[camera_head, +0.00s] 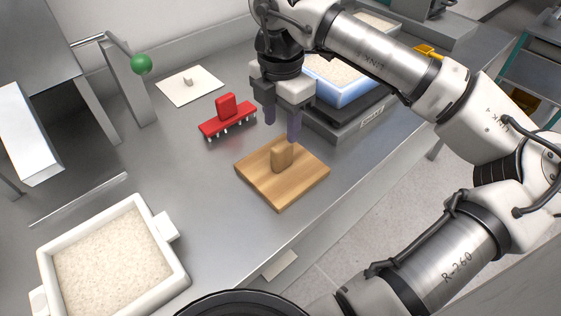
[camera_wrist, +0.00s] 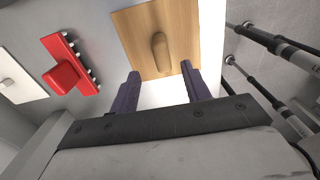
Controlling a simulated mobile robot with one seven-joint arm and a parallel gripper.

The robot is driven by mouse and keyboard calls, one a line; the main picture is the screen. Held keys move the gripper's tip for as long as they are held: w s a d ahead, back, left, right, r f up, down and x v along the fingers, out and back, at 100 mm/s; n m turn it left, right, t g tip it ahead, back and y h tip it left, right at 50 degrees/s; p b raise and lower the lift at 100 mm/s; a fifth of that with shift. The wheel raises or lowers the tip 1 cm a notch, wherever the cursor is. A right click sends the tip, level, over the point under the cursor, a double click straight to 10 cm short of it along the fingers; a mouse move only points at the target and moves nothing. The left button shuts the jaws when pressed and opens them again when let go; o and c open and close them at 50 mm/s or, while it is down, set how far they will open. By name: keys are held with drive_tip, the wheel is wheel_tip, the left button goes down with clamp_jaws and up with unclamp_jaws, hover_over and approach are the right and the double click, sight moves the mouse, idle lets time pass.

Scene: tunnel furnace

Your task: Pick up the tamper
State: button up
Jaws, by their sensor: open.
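A square wooden board with an upright wooden handle, which looks like the tamper (camera_head: 255,175), lies flat on the steel counter. Its handle (camera_head: 282,156) stands at the middle of the board. My gripper (camera_head: 282,128) is open and empty, pointing down above the handle, with its two purple fingers apart. In the wrist view the tamper (camera_wrist: 135,28) is beyond the fingertips of my gripper (camera_wrist: 161,80). Its handle (camera_wrist: 160,52) shows between the two finger lines, not touched by either finger.
A red spiked block (camera_head: 226,120) with a handle stands left of the tamper. A white plate (camera_head: 190,88) with a small knob lies behind it. A white grain-filled tray (camera_head: 180,270) is at front left; a blue-sided tray (camera_head: 340,95) stands behind right. The counter's front edge is close.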

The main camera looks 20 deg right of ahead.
sight(282, 144)
wheel_tip(282, 144, down, 3)
drive_tip(key=shift+f, duration=0.15)
drive_tip(key=shift+s+f+p, duration=0.15)
drive_tip(key=shift+f+p, duration=0.85)
drive_tip(key=shift+f, duration=1.75)
clamp_jaws()
